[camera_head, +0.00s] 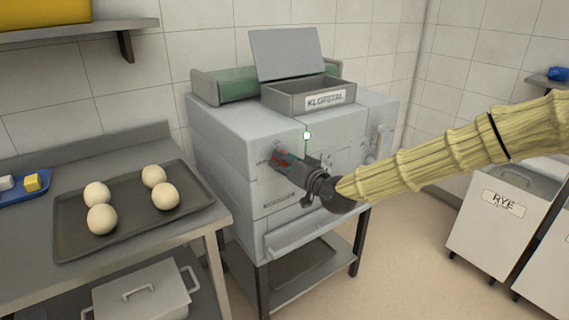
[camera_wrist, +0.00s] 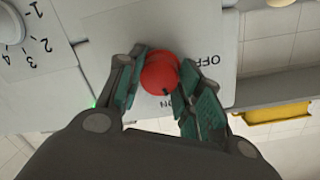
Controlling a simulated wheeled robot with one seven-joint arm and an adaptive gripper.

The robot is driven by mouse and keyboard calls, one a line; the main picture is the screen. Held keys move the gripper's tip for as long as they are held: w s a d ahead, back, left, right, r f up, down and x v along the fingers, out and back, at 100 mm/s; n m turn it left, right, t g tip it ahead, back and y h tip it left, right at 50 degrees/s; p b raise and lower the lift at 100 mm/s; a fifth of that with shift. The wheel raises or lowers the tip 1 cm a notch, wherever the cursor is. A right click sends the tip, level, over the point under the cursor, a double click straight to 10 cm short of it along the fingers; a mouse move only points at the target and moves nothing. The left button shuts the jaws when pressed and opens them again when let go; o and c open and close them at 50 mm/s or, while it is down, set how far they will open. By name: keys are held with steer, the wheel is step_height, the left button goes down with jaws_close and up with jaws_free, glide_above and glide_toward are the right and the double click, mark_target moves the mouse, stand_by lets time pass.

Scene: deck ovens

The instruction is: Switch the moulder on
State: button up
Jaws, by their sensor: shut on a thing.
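The moulder (camera_head: 222,136) is the pale grey machine in the middle of the head view. Its red switch knob (camera_wrist: 158,73) sits on a plate marked OFF and ON in the wrist view. My gripper (camera_head: 281,161) reaches the machine's front, and only a little red of the knob shows there. In the wrist view my gripper (camera_wrist: 158,87) has its green-padded fingers shut around the knob. A dark mark on the knob lies on its side toward ON. A small lamp (camera_head: 307,135) on the machine's front glows whitish green.
A numbered dial (camera_wrist: 12,27) is in the wrist view's corner. A box labelled KLOPSTAL (camera_head: 283,103) stands on the machine. At left, a counter (camera_head: 28,249) bears a dark tray (camera_head: 72,253) with several dough balls. A RYE bin (camera_head: 480,231) stands at right.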

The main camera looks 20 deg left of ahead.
steer(key=shift+m, duration=1.5)
steer(key=o, duration=1)
steer(key=shift+o, duration=0.2)
steer(key=v, duration=1.2)
steer(key=shift+w+d, duration=0.2)
